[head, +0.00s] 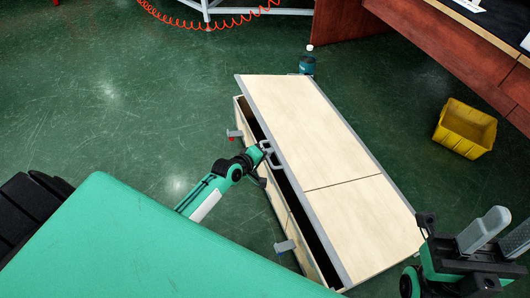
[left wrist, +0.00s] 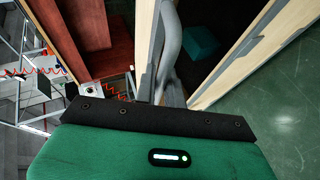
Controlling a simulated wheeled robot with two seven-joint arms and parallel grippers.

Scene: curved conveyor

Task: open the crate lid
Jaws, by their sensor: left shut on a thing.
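A long pale wooden crate (head: 316,262) stands on the floor in the head view. Its lid (head: 305,120), edged in grey, is partly raised along the left side, with a dark gap below it. My left gripper (head: 265,151) is shut on the grey lid handle (head: 273,160) at that raised edge. In the left wrist view, the handle (left wrist: 170,45) runs up from my gripper, between the lid (left wrist: 146,35) and the crate wall (left wrist: 235,55). A teal thing (left wrist: 201,41) shows inside the crate.
A dark teal bottle (head: 307,63) stands behind the crate's far end. A yellow bin (head: 465,128) lies on the floor at right, below a reddish-brown bench (head: 455,45). The floor at left is open.

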